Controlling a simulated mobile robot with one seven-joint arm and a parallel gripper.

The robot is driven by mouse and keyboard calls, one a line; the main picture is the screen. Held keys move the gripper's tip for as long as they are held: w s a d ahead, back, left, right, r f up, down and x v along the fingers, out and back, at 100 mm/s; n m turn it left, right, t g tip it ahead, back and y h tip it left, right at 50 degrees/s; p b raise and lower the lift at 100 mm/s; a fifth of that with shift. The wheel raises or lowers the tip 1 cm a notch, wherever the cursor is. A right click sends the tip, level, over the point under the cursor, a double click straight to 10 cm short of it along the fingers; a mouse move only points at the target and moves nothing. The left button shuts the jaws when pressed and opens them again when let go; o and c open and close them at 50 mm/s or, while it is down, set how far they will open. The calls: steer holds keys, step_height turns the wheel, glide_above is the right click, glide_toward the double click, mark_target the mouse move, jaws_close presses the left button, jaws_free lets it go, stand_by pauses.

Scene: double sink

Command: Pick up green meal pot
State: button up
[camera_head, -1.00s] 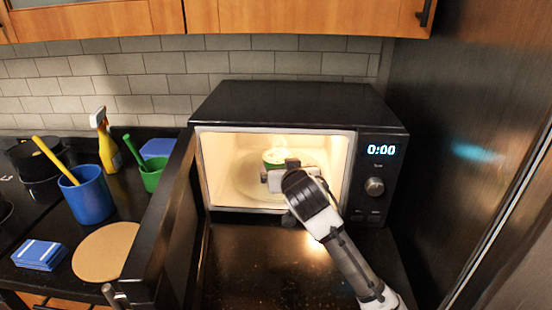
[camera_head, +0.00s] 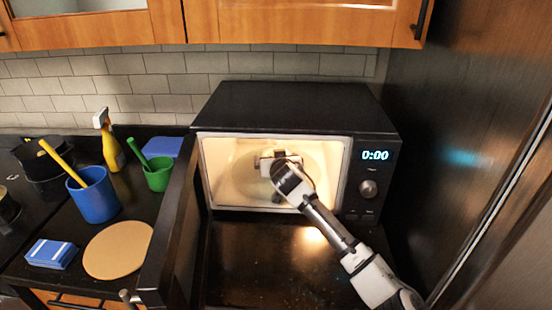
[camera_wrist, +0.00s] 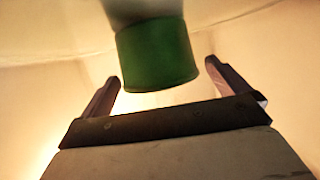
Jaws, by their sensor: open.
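The green meal pot (camera_wrist: 157,55) shows in the wrist view, just ahead of my gripper (camera_wrist: 162,78), between the lines of its two fingers. The fingers are apart and do not appear to touch the pot. The pot's far end is cut off by the top of the picture. In the head view, my gripper (camera_head: 275,160) is inside the lit, open microwave (camera_head: 292,108) and hides the green pot from sight.
The microwave door (camera_head: 172,220) stands open on the left. To its left are a blue cup (camera_head: 94,196), a green cup (camera_head: 158,176), a yellow spray bottle (camera_head: 109,145), a round board (camera_head: 118,250) and blue sponges (camera_head: 51,254). A dark panel (camera_head: 465,130) rises on the right.

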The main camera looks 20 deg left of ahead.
steer(key=shift+w+a+f, duration=0.1)
steer(key=shift+w, duration=0.15)
steer(key=c, duration=1.1)
steer(key=shift+c, duration=0.3)
